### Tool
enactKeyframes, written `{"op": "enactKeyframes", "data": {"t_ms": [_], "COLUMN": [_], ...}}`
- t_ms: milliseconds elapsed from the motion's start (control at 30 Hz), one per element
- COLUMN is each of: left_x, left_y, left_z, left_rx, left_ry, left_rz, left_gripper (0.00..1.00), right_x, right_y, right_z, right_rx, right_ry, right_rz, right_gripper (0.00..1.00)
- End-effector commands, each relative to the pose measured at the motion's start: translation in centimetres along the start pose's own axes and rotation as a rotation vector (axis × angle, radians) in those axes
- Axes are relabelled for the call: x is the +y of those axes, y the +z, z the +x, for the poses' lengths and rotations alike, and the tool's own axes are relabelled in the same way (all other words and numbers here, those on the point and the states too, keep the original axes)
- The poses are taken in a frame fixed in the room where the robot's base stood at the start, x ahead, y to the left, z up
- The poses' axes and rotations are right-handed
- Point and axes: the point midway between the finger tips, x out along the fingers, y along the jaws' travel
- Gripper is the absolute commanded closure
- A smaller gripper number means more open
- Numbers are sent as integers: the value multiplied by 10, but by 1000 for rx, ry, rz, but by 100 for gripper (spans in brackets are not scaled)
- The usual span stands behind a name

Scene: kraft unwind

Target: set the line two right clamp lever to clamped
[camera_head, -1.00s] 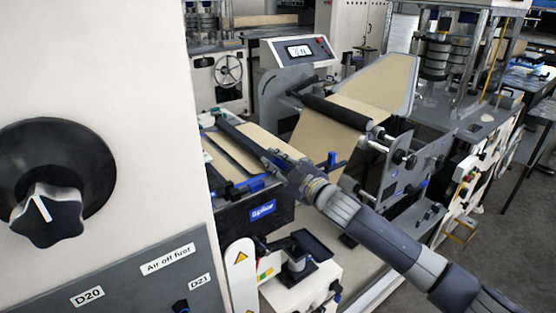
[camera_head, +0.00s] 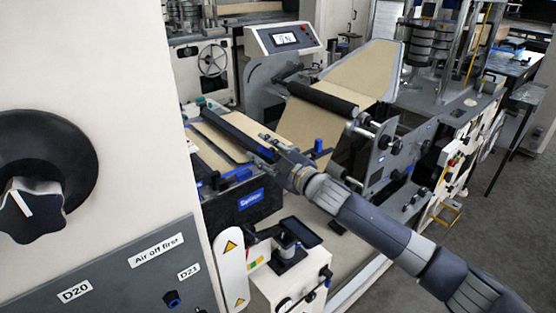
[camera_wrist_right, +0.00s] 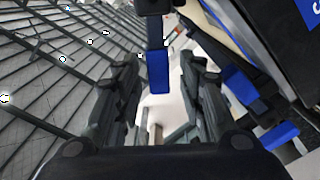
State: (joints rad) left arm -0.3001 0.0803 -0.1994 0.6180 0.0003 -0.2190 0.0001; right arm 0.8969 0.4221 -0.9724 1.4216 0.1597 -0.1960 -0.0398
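My right gripper (camera_head: 264,147) is over the splicer table (camera_head: 233,200), near its long dark bar, in the head view. In the right wrist view its two dark fingers (camera_wrist_right: 160,105) are apart, with nothing gripped between them. A blue-ended lever (camera_wrist_right: 158,72) on a dark stem shows between and beyond the fingers; I cannot tell whether it touches them. In the head view a blue lever (camera_head: 318,146) stands upright beyond my gripper, and another blue handle (camera_head: 240,173) is at the table's near edge. I cannot tell which is the line two right clamp lever. My left gripper is out of view.
A white cabinet with a black knob (camera_head: 32,205) fills the near left. A roller (camera_head: 320,99) with kraft web and a grey side plate (camera_head: 385,155) stand beyond my arm. A small post with a black plate (camera_head: 288,238) is below. Grey floor (camera_head: 470,225) is open at right.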

Motion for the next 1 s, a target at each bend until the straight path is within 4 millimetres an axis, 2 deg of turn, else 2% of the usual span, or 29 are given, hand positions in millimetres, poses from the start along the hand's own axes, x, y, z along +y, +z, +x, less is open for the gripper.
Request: {"op": "enactKeyframes", "data": {"t_ms": [400,600,767,1000], "left_x": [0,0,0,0], "left_y": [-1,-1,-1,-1], "left_z": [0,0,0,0], "left_rx": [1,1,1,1], "left_ry": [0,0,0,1], "left_rz": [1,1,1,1], "left_gripper": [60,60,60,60], "right_x": [0,0,0,0], "right_y": [2,1,0,0], "right_z": [-76,-103,-111,-112], "right_rx": [-2,-2,-1,0], "right_ry": [-1,0,0,0], "right_rz": [0,0,-1,-1], "right_gripper": [63,63,63,63]}}
